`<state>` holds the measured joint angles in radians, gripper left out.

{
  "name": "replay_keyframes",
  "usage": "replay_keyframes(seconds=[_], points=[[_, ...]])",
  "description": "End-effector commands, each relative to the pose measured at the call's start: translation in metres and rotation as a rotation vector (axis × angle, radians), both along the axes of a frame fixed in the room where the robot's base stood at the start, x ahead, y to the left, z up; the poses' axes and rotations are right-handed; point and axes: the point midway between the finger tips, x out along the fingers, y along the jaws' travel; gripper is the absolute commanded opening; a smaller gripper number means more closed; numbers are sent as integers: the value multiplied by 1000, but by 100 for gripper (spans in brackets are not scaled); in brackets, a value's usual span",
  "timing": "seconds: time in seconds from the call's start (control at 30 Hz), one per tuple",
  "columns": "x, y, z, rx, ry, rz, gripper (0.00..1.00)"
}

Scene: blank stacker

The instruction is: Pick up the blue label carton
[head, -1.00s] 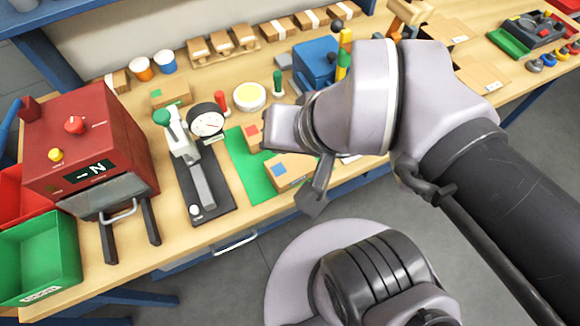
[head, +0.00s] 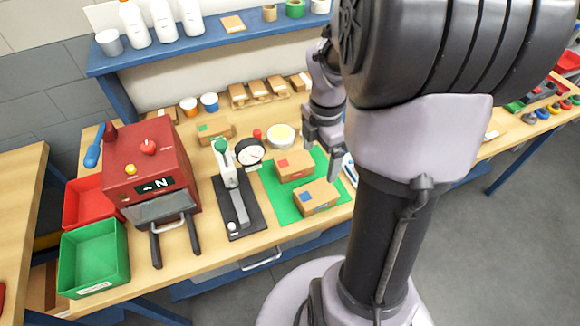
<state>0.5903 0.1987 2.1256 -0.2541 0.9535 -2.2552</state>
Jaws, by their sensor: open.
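The blue label carton (head: 316,197) is a brown box with a blue square label. It lies on the front part of the green mat (head: 279,199). A similar carton with a red label (head: 294,165) lies behind it on the same mat. My gripper (head: 322,158) is open and points down, with its fingers above the right side of the mat, behind and above the blue label carton. It is apart from that carton, with nothing seen between the fingers. My arm hides the bench to the right of the gripper.
A black press with a white lever (head: 232,190) and a round gauge (head: 249,151) stand left of the mat. A red machine (head: 150,170), a green bin (head: 93,259) and a red bin (head: 88,201) are further left. A green label carton (head: 214,130) sits behind.

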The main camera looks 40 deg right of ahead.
Motion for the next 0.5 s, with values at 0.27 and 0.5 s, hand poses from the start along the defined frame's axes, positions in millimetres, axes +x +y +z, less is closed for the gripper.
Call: replay_keyframes(seconds=[0.27,0.5], points=[[-1,1,-89,3,2,-1,89],[0,1,-118,1,0,-1,89]])
